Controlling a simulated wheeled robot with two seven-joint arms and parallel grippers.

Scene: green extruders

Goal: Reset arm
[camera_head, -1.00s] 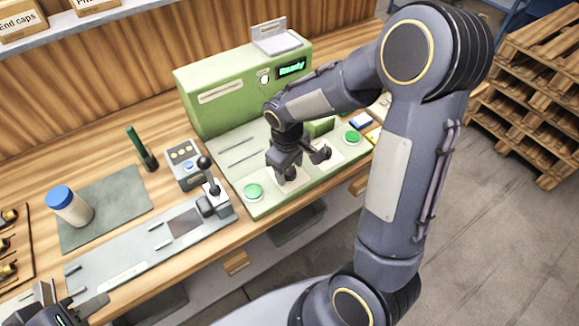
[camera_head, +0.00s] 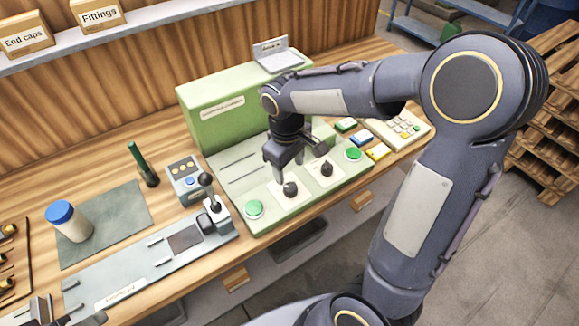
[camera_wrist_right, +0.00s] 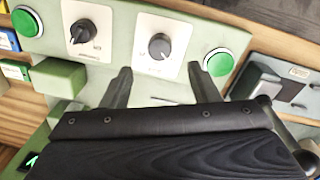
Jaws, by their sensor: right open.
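My right gripper (camera_head: 295,158) hangs over the green extruder's sloping panel, its two fingers apart and nothing between them. In the right wrist view its fingers (camera_wrist_right: 160,82) point toward the panel, clear of the two black knobs. The left-hand knob (camera_head: 290,189) and right-hand knob (camera_head: 326,169) sit on white plates between two green buttons, the nearer one (camera_head: 254,208) and the farther one (camera_head: 353,154). My right arm hides part of the extruder body (camera_head: 215,115), including its display.
A small grey control box (camera_head: 186,178) and a joystick-like lever (camera_head: 207,190) stand left of the panel. A white jar with a blue lid (camera_head: 67,220) stands on a dark mat (camera_head: 125,212). Coloured blocks (camera_head: 362,139) and a keypad (camera_head: 400,128) lie at right.

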